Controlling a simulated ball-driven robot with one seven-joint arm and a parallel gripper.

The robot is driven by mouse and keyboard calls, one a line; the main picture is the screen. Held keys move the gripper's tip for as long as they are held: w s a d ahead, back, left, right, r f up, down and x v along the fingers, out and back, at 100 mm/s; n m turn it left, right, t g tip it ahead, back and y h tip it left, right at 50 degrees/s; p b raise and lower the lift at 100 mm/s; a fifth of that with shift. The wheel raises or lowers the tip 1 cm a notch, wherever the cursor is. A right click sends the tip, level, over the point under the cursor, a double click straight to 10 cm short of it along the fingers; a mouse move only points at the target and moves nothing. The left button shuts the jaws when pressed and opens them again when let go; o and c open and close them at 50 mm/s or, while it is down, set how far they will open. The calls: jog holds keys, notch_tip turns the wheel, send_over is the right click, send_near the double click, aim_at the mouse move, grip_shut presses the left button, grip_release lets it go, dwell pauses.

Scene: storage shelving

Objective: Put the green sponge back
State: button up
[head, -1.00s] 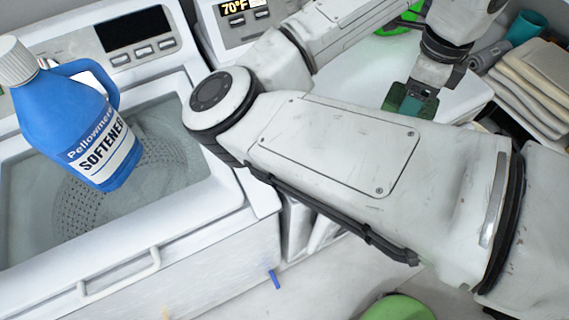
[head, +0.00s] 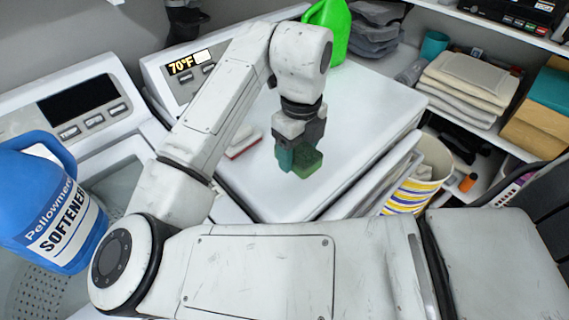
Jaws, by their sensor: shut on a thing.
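My gripper (head: 294,157) is shut on the green sponge (head: 307,163). It holds the sponge over the white machine top (head: 362,125), right of the middle of the head view. The fingers hide part of the sponge. I cannot tell whether the sponge touches the white surface below it.
A red-and-white brush (head: 243,145) lies on the same top. A green bottle (head: 328,28) stands at its back. A blue softener bottle (head: 48,205) is at the left by the open washer.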

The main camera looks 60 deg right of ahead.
aim_at(285, 175)
jog(key=w+f, duration=0.3)
jog(key=shift+f, duration=1.85)
jog(key=shift+f, duration=0.2)
jog(key=o, duration=0.9)
jog(key=shift+o, duration=0.2)
jog(key=shift+r, duration=0.1)
notch_tip(285, 175, up, 12)
jog(key=shift+r, duration=0.1)
